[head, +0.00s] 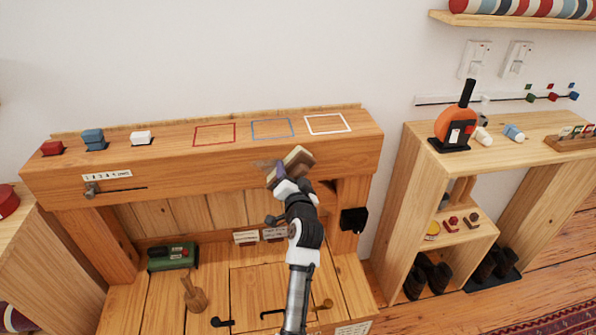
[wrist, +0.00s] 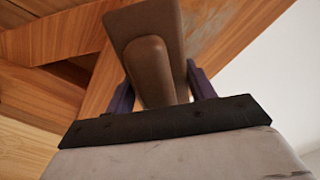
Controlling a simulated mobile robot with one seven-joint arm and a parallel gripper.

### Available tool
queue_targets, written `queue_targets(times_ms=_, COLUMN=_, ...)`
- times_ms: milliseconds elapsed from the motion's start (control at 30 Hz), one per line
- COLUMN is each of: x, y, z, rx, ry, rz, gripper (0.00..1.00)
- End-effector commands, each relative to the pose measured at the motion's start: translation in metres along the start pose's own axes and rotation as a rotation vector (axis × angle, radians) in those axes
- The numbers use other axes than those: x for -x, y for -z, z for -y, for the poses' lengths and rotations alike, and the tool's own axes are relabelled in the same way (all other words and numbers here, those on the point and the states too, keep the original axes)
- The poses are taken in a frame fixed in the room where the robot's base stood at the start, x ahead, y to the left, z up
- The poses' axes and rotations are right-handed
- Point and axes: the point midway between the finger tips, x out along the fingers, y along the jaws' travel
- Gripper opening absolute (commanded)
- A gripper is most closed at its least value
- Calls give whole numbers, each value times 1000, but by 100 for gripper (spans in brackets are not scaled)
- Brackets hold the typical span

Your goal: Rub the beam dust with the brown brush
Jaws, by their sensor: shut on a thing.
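My gripper (head: 283,176) is shut on the brown brush (head: 298,160) in front of the right part of the timber beam (head: 190,168). In the wrist view the brush (wrist: 152,68) has its rounded handle between my purple fingers, with its flat head beyond them, close to the beam. A greyish patch, seemingly the beam dust (wrist: 208,18), shows on the wood just right of the brush head. I cannot tell whether the brush touches the beam. In the head view the brush and gripper cover part of the beam's front, and the dust is not clear there.
Red, blue and white blocks (head: 93,139) and coloured outlines (head: 272,128) are on the beam's top. Below stand a green box (head: 172,256) and a wooden peg piece (head: 194,295).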

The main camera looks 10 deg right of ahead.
Motion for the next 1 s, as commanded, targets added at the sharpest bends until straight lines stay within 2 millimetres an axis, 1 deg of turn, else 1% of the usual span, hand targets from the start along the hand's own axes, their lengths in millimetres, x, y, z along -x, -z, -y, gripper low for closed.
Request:
queue_targets(times_ms=167, x=0, y=-5, z=9, rx=1, ry=1, rz=0, gripper=36)
queue_targets(times_ms=400, x=-1, y=-19, z=24, rx=1, ry=1, rz=1, gripper=36)
queue_targets(times_ms=667, x=-2, y=-26, z=31, rx=0, ry=2, rz=1, gripper=36)
queue_targets(times_ms=900, x=0, y=-39, z=47, rx=1, ry=2, rz=3, gripper=36)
queue_targets(times_ms=1000, x=0, y=-44, z=51, rx=1, ry=1, rz=2, gripper=36)
